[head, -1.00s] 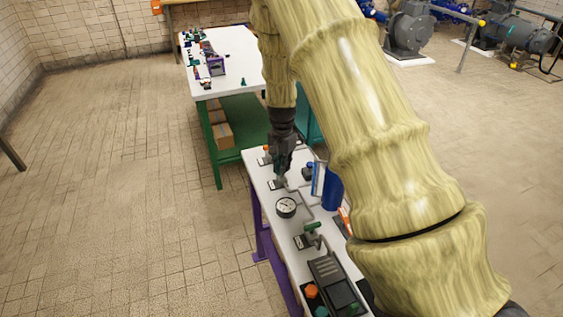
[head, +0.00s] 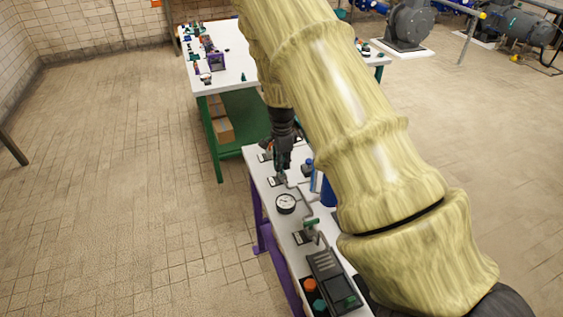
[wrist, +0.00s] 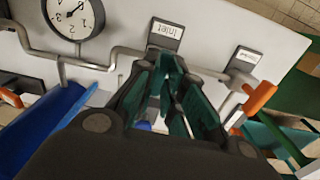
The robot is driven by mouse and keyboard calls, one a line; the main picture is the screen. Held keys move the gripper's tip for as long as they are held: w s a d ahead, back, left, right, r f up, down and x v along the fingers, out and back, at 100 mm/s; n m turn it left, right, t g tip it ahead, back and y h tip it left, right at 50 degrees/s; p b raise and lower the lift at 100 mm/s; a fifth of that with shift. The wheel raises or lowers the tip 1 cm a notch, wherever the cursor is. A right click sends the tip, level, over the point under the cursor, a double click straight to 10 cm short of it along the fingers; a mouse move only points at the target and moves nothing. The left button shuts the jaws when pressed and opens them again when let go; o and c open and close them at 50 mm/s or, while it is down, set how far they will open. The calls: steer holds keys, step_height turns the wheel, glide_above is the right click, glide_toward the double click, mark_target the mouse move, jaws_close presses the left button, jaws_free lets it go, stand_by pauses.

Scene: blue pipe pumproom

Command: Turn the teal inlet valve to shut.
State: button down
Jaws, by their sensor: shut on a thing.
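The teal inlet valve (wrist: 172,90) is on the pipework of the white-topped bench, by a tag reading "Inlet" (wrist: 167,33) in the wrist view. My gripper (wrist: 174,68) is over it, with its two dark fingers on either side of the teal handle and closed on it. The fingers hide much of the handle, so its exact angle cannot be told. In the head view, my gripper (head: 282,165) points down at the far part of the bench, beside a small tag (head: 275,181).
A round gauge (head: 286,204) stands near the gripper. An orange handle (wrist: 260,97) is close on the right in the wrist view. A green-handled valve (head: 311,222) and a dark control box (head: 333,284) are nearer. A blue thing (wrist: 45,125) lies at left.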

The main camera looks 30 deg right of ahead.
steer(key=shift+w+r, duration=0.1)
steer(key=shift+w, duration=0.05)
steer(key=c, duration=1.5)
jaws_free()
step_height(320, 180, up, 12)
steer(key=shift+f, duration=0.1)
